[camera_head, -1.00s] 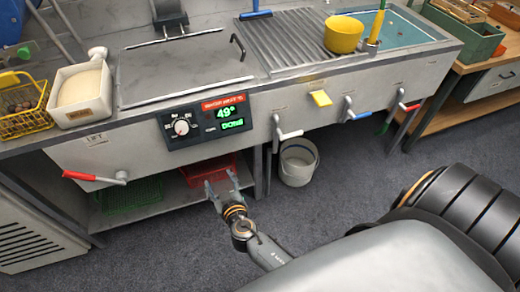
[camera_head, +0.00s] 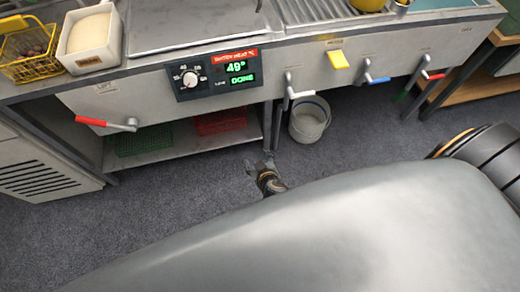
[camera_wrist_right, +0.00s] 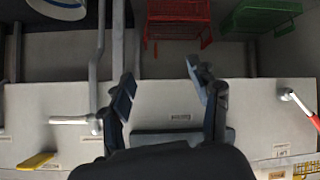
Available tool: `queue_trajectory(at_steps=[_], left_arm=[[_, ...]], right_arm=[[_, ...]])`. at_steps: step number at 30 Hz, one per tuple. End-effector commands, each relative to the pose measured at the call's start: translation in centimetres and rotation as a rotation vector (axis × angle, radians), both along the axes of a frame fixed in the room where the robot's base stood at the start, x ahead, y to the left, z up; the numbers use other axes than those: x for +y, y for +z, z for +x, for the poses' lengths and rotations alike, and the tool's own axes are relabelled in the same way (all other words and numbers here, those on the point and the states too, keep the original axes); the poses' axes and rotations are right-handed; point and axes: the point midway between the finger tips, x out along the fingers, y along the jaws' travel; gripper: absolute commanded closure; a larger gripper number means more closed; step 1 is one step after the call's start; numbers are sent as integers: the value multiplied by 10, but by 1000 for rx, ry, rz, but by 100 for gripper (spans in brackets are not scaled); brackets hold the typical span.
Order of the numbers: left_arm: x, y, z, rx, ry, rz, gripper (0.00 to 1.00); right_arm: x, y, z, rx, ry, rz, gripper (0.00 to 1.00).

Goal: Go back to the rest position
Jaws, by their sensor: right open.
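My right gripper (camera_head: 258,168) is open and empty. It hangs over the grey floor in front of the sink unit, below and to the right of the red crate (camera_head: 220,122). In the right wrist view my right gripper (camera_wrist_right: 160,84) has its two fingers spread with nothing between them. The red crate (camera_wrist_right: 178,12) also shows there, beyond the fingers and apart from them. It sits on the low shelf beside a green crate (camera_head: 145,139). My left gripper is not in view.
A grey bucket (camera_head: 309,120) stands on the floor under the unit. Several levers stick out from the front panel, one red-handled (camera_head: 106,122) at the left. A yellow basket (camera_head: 30,50) and a white bin (camera_head: 92,37) stand on top. Open floor lies in front.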

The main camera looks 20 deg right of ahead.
Motion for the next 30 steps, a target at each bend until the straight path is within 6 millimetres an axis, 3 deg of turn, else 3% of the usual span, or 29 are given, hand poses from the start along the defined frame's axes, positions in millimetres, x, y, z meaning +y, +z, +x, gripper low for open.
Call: queue_trajectory(at_steps=[16, 20, 23, 26, 30], left_arm=[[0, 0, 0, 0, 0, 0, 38], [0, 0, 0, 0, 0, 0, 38], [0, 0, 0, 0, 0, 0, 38], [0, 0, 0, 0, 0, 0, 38], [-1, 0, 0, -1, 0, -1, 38]], right_arm=[[0, -1, 0, 1, 0, 0, 39], [-2, -19, -16, 52, 9, 0, 39], [-7, -57, -51, 158, 27, 5, 39], [-15, -104, -106, 308, 49, 13, 39], [-31, -159, -197, 517, 71, 34, 39]])
